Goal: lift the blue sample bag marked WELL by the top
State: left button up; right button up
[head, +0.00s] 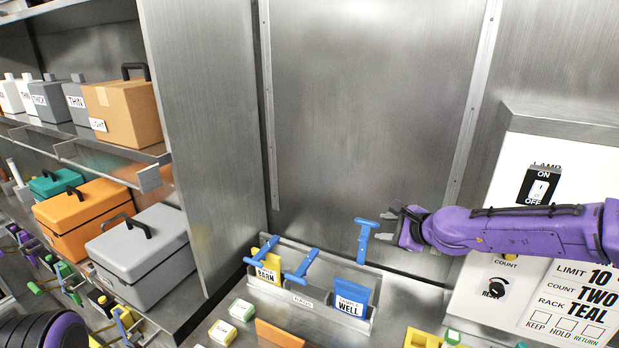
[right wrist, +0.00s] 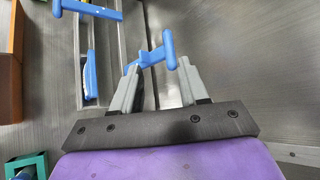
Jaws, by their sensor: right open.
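The blue sample bag marked WELL (head: 351,304) stands upright at the right end of a grey rack (head: 302,299). A blue T-shaped handle (head: 365,236) rises above it; I cannot tell whether the two are joined. My right gripper (head: 386,227) is open, just right of this handle and above the bag. In the right wrist view the T-shaped handle (right wrist: 160,54) shows just beyond the open fingertips (right wrist: 158,80), with nothing clearly held. My left gripper is not in view.
A yellow bag marked BARN (head: 268,271) stands at the rack's left end, with other blue T-shaped handles (head: 301,266) near it. A metal wall (head: 370,110) is close behind. A white control panel (head: 550,230) is at the right. Shelves with cases (head: 145,255) are at the left.

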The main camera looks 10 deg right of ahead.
aim_at(351, 299)
jog(key=k, duration=1)
